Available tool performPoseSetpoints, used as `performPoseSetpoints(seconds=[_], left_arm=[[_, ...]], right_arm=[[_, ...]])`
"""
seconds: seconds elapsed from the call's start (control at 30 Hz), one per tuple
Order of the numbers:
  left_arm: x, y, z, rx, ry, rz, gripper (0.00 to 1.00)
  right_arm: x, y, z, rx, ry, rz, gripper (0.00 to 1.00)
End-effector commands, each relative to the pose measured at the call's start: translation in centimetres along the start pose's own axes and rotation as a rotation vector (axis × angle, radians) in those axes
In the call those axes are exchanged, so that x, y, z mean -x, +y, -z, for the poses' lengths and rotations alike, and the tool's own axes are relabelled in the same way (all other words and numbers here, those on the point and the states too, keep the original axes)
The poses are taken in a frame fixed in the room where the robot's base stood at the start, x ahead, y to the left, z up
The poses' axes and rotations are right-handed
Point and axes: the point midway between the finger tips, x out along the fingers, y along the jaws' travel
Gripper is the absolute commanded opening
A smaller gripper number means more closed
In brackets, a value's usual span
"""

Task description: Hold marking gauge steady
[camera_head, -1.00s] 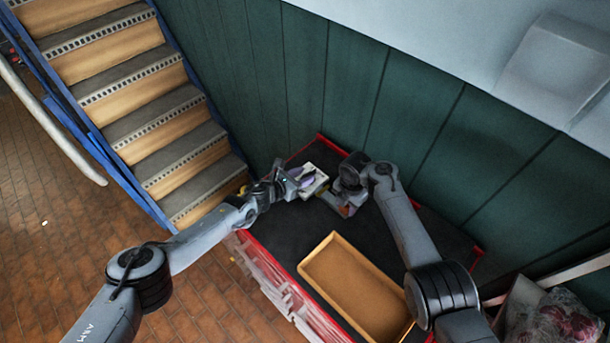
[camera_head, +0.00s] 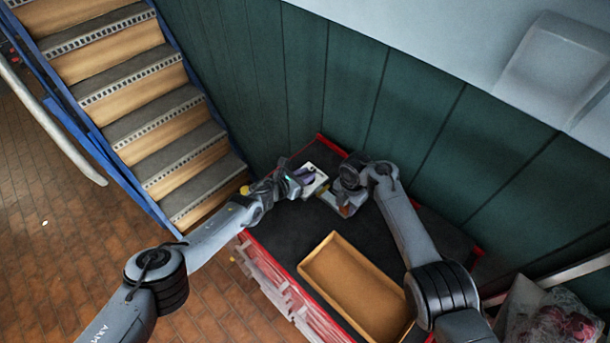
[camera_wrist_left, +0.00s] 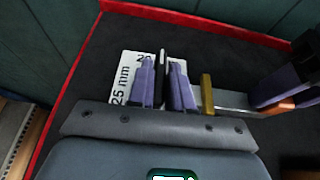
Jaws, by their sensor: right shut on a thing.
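A white block (camera_wrist_left: 128,73) marked "25 mm" lies on the dark bench top, and it shows small in the head view (camera_head: 318,184). My left gripper (camera_head: 303,176) reaches over it. In the left wrist view, the purple fingers (camera_wrist_left: 163,72) stand apart, one on each side of a thin dark upright piece (camera_wrist_left: 162,62); any contact is unclear. The marking gauge seems to be the grey bar with a brass-coloured end (camera_wrist_left: 207,94), right of the block. My right gripper (camera_wrist_left: 283,90) is shut on its far part; in the head view this gripper (camera_head: 345,207) is partly hidden by its wrist.
An empty tan tray (camera_head: 352,285) sits on the bench in front of the grippers. The bench has a red rim (camera_head: 332,145) against a green panelled wall. Stairs with a blue rail stand at the left.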

Motion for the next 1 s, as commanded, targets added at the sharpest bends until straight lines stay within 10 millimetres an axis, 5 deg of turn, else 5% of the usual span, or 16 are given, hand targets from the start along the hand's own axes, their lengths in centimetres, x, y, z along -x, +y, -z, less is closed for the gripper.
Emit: performPoseSetpoints(seconds=[0.47,1.0], left_arm=[[-0.07,-0.17,0.07,0.027,0.000,-0.065,0.00],[-0.29,-0.92,-0.06,0.192,0.000,-0.458,0.00]], right_arm=[[0.04,0.03,0.00,0.001,0.000,-0.001,0.00],[0.04,0.04,0.04,0.003,0.000,-0.001,0.00]])
